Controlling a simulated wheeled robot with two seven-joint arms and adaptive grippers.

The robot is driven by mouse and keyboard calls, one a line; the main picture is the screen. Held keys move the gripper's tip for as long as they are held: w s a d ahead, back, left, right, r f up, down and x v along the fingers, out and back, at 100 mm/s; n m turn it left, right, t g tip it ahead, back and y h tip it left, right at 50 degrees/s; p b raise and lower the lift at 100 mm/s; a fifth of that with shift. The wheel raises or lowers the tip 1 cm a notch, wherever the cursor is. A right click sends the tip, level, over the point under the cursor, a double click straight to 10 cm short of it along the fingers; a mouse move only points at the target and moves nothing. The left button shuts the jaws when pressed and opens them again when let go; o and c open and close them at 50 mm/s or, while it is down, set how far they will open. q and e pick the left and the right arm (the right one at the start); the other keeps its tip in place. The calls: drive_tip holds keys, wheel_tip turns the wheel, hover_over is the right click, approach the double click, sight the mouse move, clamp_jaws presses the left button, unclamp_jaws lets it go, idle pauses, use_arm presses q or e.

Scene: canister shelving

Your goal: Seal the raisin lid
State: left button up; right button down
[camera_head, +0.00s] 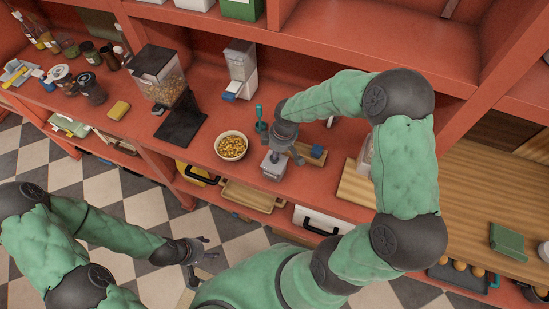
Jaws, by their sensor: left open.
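I cannot pick out the raisin lid for certain. A small pale canister (272,168) stands near the front edge of the red counter, its top partly hidden by my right gripper. My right gripper (284,153) points down at the canister's top; whether its fingers touch it or are closed is unclear. A white bowl (231,148) of golden-brown pieces stands just left of the canister. My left gripper (207,247) is open and empty, low in front of the counter, over the checkered floor.
A dispenser with a dark base (182,122) and a grey-white dispenser (240,70) stand behind. A teal utensil (259,118) is beside my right wrist. A small wooden block (313,154) lies right of the canister. A yellow sponge (119,110) and jars are at left.

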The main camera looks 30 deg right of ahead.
drive_tip(key=shift+f+b, duration=0.75)
drive_tip(key=shift+f, duration=0.25)
idle(0.9)
wheel_tip(320, 180, up, 9)
drive_tip(key=p, duration=0.6)
idle(0.8)
idle(0.4)
drive_tip(key=s+a+f+m+g+y, duration=0.1)
drive_tip(key=s+a+f+m, duration=0.6)
drive_tip(key=f, duration=0.3)
drive_tip(key=s+a+f+m+y, duration=0.2)
drive_tip(key=s+a+f+m, duration=0.2)
drive_tip(key=s+a+f, duration=0.45)
wheel_tip(320, 180, down, 23)
drive_tip(key=w+b, duration=0.1)
drive_tip(key=b, duration=2.1)
drive_tip(key=shift+a+n, duration=0.15)
drive_tip(key=shift+n, duration=0.15)
drive_tip(key=shift+r, duration=0.1)
